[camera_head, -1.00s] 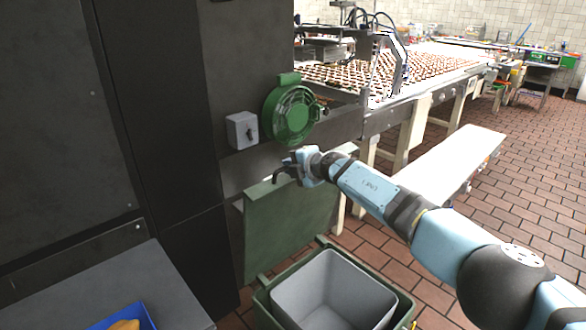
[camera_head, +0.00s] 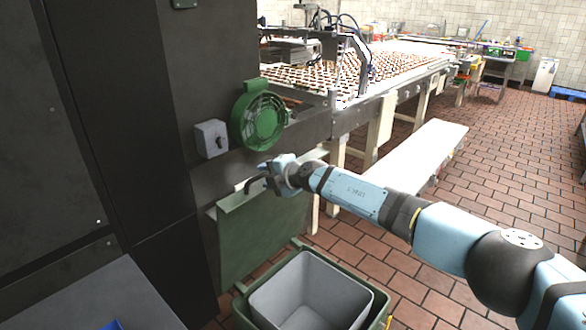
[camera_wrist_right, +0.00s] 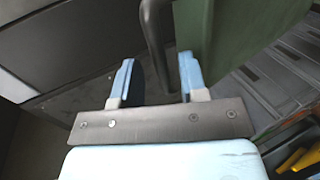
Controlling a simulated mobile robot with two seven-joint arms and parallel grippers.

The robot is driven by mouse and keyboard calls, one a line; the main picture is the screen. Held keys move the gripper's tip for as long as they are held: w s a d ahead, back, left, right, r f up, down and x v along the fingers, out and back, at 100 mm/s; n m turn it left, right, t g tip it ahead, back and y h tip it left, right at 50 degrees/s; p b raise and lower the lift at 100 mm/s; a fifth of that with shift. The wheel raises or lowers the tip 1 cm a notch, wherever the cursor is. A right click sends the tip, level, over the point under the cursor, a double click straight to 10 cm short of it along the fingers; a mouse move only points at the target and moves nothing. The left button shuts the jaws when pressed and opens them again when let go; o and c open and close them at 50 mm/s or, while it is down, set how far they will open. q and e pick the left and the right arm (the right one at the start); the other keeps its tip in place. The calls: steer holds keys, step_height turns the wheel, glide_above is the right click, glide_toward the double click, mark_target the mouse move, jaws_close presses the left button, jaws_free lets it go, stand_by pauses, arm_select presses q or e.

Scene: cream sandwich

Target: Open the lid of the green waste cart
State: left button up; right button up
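The green waste cart (camera_head: 377,303) stands on the floor at the bottom of the head view, with a grey inner bin in its mouth. Its green lid (camera_head: 262,240) stands swung up behind the opening, near the dark machine. The lid also shows in the right wrist view (camera_wrist_right: 235,30). A dark bent handle (camera_head: 254,183) is at the lid's upper edge. My right gripper (camera_head: 264,172) is at this handle. In the wrist view its light-blue fingers (camera_wrist_right: 157,78) are apart, with the dark handle (camera_wrist_right: 155,35) between them and gaps showing. My left gripper is not in view.
A green round fan (camera_head: 258,120) and a grey switch box (camera_head: 211,139) are on the dark machine just above the lid. A conveyor of sandwich cookies (camera_head: 310,72) runs behind. A grey surface (camera_head: 95,295) is at lower left. Tiled floor is clear at right.

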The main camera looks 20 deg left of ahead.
arm_select(q)
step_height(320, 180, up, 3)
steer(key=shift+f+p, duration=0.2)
steer(key=shift+p, duration=0.8)
arm_select(e)
steer(key=v, duration=1.1)
steer(key=shift+r, duration=0.15)
steer(key=shift+a, duration=0.1)
